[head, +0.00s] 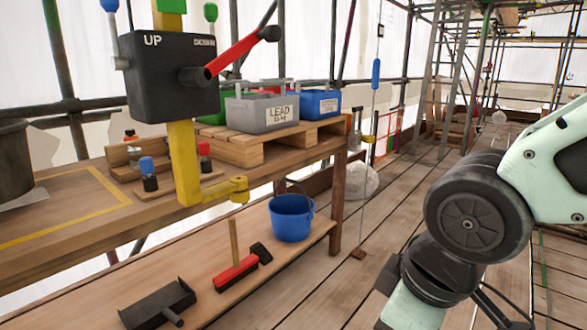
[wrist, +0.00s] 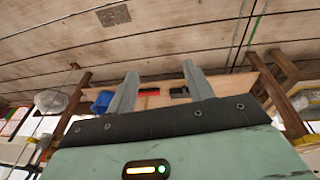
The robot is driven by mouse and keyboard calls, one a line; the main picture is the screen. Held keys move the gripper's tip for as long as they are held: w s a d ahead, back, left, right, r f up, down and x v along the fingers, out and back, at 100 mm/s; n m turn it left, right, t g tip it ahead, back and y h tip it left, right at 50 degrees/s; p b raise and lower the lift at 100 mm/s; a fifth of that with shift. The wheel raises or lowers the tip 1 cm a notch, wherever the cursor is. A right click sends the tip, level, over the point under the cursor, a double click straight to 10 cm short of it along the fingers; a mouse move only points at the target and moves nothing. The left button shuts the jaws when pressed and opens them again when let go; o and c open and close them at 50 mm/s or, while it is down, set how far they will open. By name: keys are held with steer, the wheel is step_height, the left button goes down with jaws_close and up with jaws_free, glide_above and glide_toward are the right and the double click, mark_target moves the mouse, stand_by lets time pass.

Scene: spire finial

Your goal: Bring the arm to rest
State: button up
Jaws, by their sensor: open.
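My arm (head: 480,205) shows at the right of the head view, folded with a dark round joint and pale green links. It stands over the plank floor, to the right of the workbench. My gripper (wrist: 156,70) shows in the wrist view with its two grey fingers spread apart. Nothing is between the fingers. In the head view I cannot make out the fingers. In the wrist view the lower shelf lies beyond the fingers, with the blue bucket (wrist: 102,102) near the left finger.
The workbench (head: 85,215) fills the left, with a black lever box (head: 165,75) on a yellow post and weight boxes on a pallet (head: 235,150). The plank floor (head: 385,200) has free room.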

steer(key=s+d+f+m+g, duration=0.2)
steer(key=s+f+m+g, duration=0.1)
steer(key=s, duration=0.4)
step_height(320, 180, up, 24)
steer(key=p, duration=2.4)
steer(key=shift+r+h, duration=0.2)
steer(key=shift+h, duration=0.2)
steer(key=shift+a, duration=0.1)
steer(key=c, duration=0.3)
steer(key=shift+s+a, duration=0.1)
steer(key=shift+c, duration=0.2)
